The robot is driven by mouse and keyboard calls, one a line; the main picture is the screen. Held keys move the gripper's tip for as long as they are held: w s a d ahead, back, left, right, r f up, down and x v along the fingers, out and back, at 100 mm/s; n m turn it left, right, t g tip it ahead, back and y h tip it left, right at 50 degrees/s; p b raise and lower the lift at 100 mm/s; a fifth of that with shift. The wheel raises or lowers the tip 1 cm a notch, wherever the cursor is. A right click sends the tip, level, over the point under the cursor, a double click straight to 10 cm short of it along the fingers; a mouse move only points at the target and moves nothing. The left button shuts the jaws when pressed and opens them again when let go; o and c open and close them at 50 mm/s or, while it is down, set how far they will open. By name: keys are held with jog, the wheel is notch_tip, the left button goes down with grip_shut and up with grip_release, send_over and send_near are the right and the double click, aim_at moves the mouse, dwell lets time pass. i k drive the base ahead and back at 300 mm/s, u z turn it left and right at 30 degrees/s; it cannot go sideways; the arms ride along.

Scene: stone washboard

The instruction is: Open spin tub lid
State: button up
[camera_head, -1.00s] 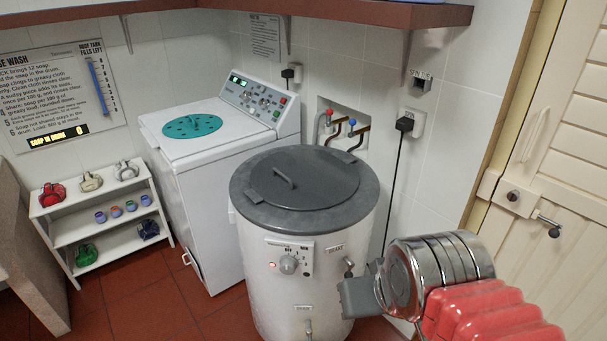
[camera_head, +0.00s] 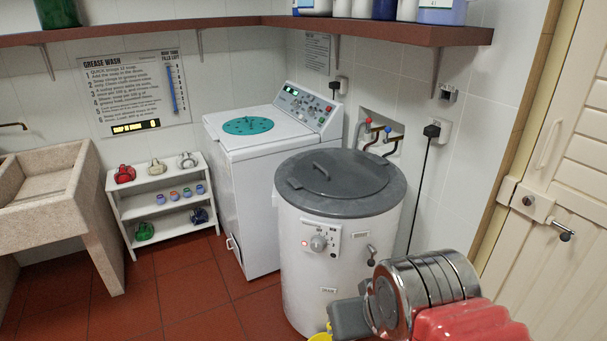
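The spin tub (camera_head: 318,255) is a white upright cylinder with a knob and a small red light on its front. Its round grey lid (camera_head: 345,180) lies flat and closed in the darker grey top, with a raised bar handle (camera_head: 321,171) left of the middle. My gripper (camera_head: 347,320) shows at the bottom, in front of the tub's lower right side and well below the lid. It appears empty, but its fingers are mostly out of view. A bit of yellow (camera_head: 320,337) shows beside it; I cannot tell what it is.
A white washing machine (camera_head: 255,200) stands behind and left of the tub. A low white rack (camera_head: 130,212) holds small items. A stone sink (camera_head: 60,200) is far left. A red-brown shelf (camera_head: 385,28) runs above. Red floor is clear at left. A cream door (camera_head: 560,180) is right.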

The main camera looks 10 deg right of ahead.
aim_at(340, 175)
jog(key=u, duration=0.35)
jog(key=k, duration=0.8)
jog(key=u, duration=0.75)
jog(key=i, duration=2.1)
jog(key=z, duration=0.65)
jog(key=i, duration=0.65)
jog(key=z, duration=0.4)
